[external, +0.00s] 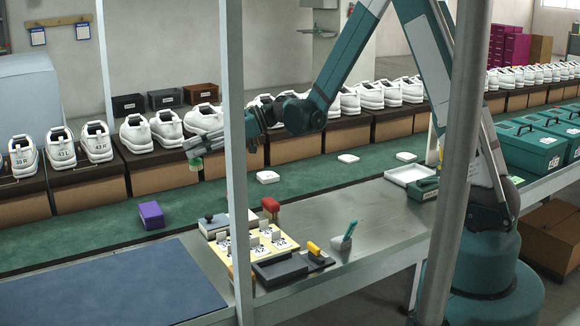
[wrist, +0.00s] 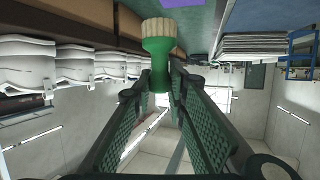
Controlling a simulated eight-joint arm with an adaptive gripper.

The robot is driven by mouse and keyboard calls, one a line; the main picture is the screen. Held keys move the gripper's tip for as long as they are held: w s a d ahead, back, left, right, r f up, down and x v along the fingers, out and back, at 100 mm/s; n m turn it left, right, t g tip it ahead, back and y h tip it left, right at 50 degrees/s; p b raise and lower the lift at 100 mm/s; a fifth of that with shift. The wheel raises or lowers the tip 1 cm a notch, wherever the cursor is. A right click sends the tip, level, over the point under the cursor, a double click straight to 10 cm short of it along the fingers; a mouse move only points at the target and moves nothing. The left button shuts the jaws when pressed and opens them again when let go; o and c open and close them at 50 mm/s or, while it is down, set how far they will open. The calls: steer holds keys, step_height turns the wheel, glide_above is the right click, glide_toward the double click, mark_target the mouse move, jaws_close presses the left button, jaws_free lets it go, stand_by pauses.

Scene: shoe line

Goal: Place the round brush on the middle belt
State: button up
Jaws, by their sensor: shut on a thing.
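The round brush (external: 196,163) has a green handle and a cream bristle end. In the wrist view the brush (wrist: 158,48) sits between my fingertips, gripped by its green handle, with the bristles pointing away from my gripper. My gripper (external: 193,147) is shut on it and holds it up in the air in front of the row of shoe boxes. The middle belt (external: 90,232) is the long green surface running across the external view. The brush appears above the belt's far side, apart from its surface; the exact height cannot be told.
A purple box (external: 151,215) and several white pieces, one a white block (external: 268,177), lie on the belt. White shoes on brown boxes (external: 88,190) line its far side. A metal table (external: 370,225) holds a tool tray and a cup. A grey post (external: 236,130) stands in front.

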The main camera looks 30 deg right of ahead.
steer(key=w+d+m+t+h, duration=0.1)
steer(key=w+d+m+t, duration=0.15)
steer(key=d, duration=2.05)
steer(key=w+d+m+t+h, duration=0.1)
steer(key=w+d, duration=0.3)
steer(key=d, duration=1.8)
steer(key=shift+s+f, duration=0.1)
steer(key=shift+f, duration=2.05)
step_height(320, 180, down, 6)
steer(key=b, duration=0.1)
steer(key=shift+b, duration=0.35)
steer(key=shift+f, duration=0.15)
steer(key=shift+f+b, duration=0.5)
steer(key=shift+f, duration=1.35)
steer(key=shift+f, duration=0.1)
